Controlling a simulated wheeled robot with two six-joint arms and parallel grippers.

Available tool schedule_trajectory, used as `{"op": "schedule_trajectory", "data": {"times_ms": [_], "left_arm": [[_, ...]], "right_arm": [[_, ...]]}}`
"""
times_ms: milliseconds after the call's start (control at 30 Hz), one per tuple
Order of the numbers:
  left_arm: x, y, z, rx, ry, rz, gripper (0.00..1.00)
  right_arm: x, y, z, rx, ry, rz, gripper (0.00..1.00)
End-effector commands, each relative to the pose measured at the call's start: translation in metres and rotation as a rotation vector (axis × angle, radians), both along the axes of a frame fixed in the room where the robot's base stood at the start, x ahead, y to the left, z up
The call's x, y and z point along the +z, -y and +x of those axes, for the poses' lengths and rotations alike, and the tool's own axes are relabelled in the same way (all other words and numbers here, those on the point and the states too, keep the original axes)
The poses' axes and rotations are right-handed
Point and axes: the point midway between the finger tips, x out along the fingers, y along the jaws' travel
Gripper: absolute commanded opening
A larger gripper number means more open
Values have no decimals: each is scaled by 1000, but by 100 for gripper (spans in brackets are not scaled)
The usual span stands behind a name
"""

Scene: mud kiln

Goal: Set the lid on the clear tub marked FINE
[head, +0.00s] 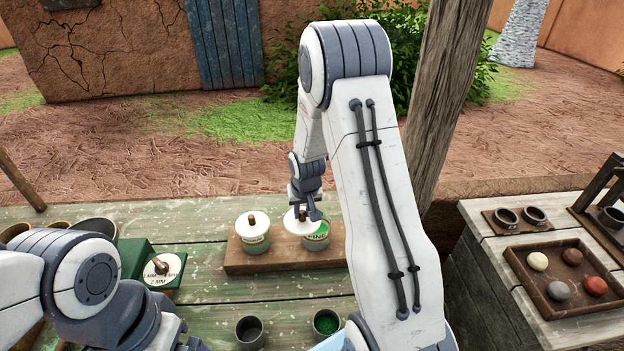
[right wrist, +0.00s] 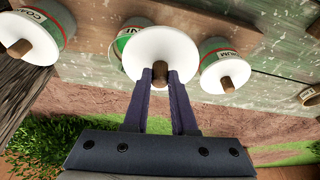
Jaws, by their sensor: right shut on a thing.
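The clear tub marked FINE (head: 317,243) stands on a wooden board (head: 240,265), green stuff showing inside at its open right side. My right gripper (head: 308,213) is shut on the wooden knob of a white lid (head: 296,227). The lid is over the tub's left part, off centre to the left. In the right wrist view the fingers (right wrist: 160,72) pinch the knob of the lid (right wrist: 160,40), and part of the FINE tub (right wrist: 124,42) shows beyond its left edge. I cannot tell whether lid and tub touch. My left gripper's fingers are not visible.
A lidded tub (head: 253,243) stands just left of FINE. A lidded tub marked COARSE (right wrist: 48,20) shows in the wrist view; my right arm hides it in the head view. Two dark cups (head: 250,334) (head: 326,322) stand in front. A green box (head: 135,255) is left.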

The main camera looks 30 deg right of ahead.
Motion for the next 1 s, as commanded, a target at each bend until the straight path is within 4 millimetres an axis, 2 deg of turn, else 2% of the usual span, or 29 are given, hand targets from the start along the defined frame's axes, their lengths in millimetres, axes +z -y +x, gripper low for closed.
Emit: {"op": "schedule_trajectory", "data": {"times_ms": [33, 100, 267, 567, 1000], "left_arm": [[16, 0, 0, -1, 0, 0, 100], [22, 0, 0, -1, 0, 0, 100], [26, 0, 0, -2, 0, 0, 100], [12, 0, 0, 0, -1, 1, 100], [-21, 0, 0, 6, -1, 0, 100]], "right_arm": [[15, 18, 8, -41, 1, -1, 0], [21, 36, 16, -81, -1, -4, 0], [25, 58, 23, -129, -4, -8, 0], [7, 59, 24, -133, -4, -7, 0], [-39, 57, 24, -130, -3, -8, 0]]}}
